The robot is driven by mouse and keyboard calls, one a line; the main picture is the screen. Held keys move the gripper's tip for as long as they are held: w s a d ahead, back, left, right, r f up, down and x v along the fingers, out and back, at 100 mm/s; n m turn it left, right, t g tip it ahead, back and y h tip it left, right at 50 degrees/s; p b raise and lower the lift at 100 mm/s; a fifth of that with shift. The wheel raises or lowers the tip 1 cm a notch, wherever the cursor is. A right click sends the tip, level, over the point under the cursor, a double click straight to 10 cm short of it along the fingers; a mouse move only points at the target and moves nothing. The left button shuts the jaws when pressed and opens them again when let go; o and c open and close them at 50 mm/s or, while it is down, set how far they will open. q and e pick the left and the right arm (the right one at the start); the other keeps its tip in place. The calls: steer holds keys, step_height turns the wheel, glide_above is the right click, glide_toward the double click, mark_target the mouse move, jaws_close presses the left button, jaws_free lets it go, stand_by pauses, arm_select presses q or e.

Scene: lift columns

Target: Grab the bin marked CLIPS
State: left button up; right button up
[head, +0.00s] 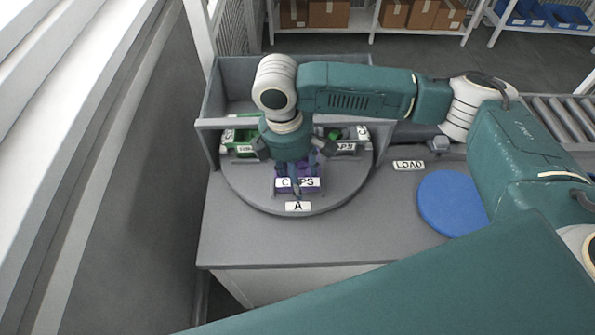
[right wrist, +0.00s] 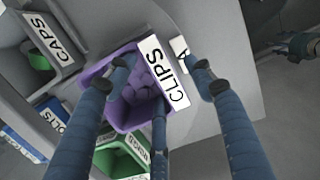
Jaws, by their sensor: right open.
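The purple bin marked CLIPS (head: 311,171) stands at the front of the round grey turntable (head: 244,193), behind the tag A. In the right wrist view the purple bin (right wrist: 115,110) holds round purple pieces, and its white CLIPS label (right wrist: 163,75) faces right. My right gripper (head: 295,165) points down over this bin, fingers spread and empty. In the right wrist view the gripper (right wrist: 162,80) has one fingertip over the bin and another beyond the label. Contact or height above the rim cannot be told. My left gripper is not in view.
A CAPS bin with green contents (right wrist: 40,62) and a green bin (right wrist: 125,158) stand close beside the purple one. Grey panels (head: 215,125) wall the turntable's back. A blue disc (head: 450,203) lies right, near the LOAD tag (head: 409,165). The front tabletop is clear.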

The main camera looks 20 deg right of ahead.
jaws_close()
steer(key=shift+r, duration=0.1)
